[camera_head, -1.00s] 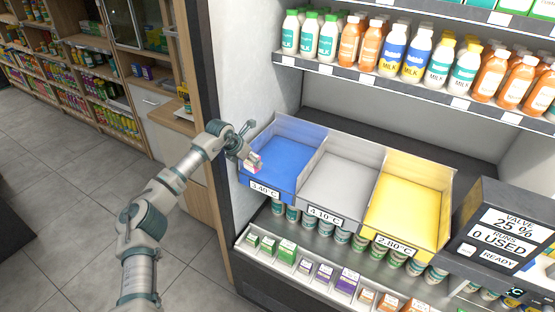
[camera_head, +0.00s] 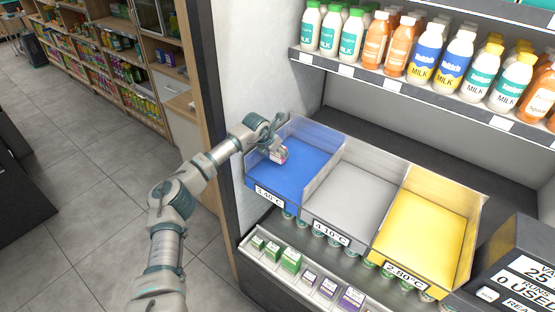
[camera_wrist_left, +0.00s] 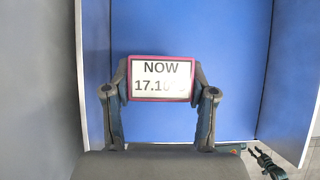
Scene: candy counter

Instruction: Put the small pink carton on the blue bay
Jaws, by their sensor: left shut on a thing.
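My left gripper (camera_head: 275,143) is shut on the small pink carton (camera_head: 279,155) at the left part of the blue bay (camera_head: 306,165). The carton appears to be above the bay floor, but I cannot tell the exact gap. My right gripper is not in view.
A grey bay (camera_head: 350,195) and a yellow bay (camera_head: 425,235) stand to the right, both empty, with clear walls between. A shelf of bottles (camera_head: 425,60) hangs above. Small cartons (camera_head: 290,260) line a lower shelf. A dark display box (camera_head: 520,265) stands at right.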

